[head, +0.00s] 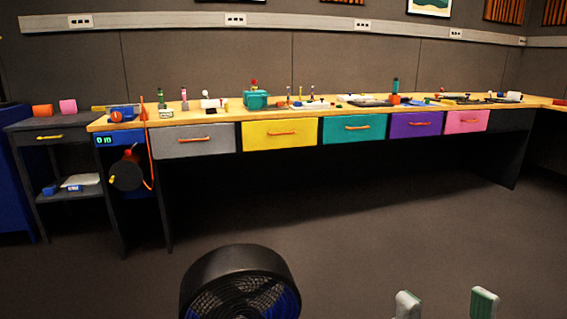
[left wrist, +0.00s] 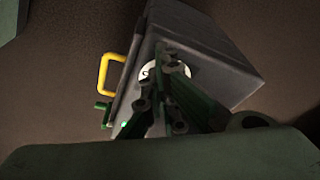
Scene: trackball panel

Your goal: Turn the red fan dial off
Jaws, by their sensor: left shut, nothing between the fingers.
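My right gripper (head: 445,302) is open and empty at the bottom right of the head view.
The grey box has a yellow handle (left wrist: 106,72), a dark green part (left wrist: 104,110) and a small green light (left wrist: 124,125). A long bench with coloured drawers, such as a yellow drawer (head: 280,133), runs along the back wall. The floor (head: 400,230) before it is clear.

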